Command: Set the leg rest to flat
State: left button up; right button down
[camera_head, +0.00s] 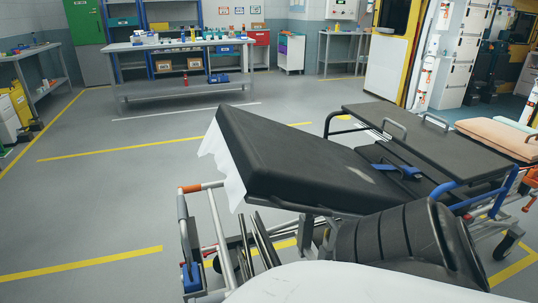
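A stretcher with black padding stands in front of me. Its left padded section (290,155) slopes, with the left end raised above the frame and the right end lower. White sheet edging (229,168) hangs from the raised end. I cannot tell for certain whether this section is the leg rest. A blue strap (396,170) lies across the padding near the middle. Metal frame tubes with orange-and-grey joints (190,188) show below the raised end. No release lever is clearly visible. Neither of my grippers is in view.
A dark flat panel with grab rails (440,138) lies behind and right of the raised section. An orange-brown mattress (500,138) is at the far right. A workbench (185,85) stands at the back. Floor with yellow lines (110,150) is clear on the left.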

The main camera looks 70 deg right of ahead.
aim_at(266, 163)
jog(key=u, duration=0.5)
jog(key=i, duration=1.05)
jog(key=z, duration=3.8)
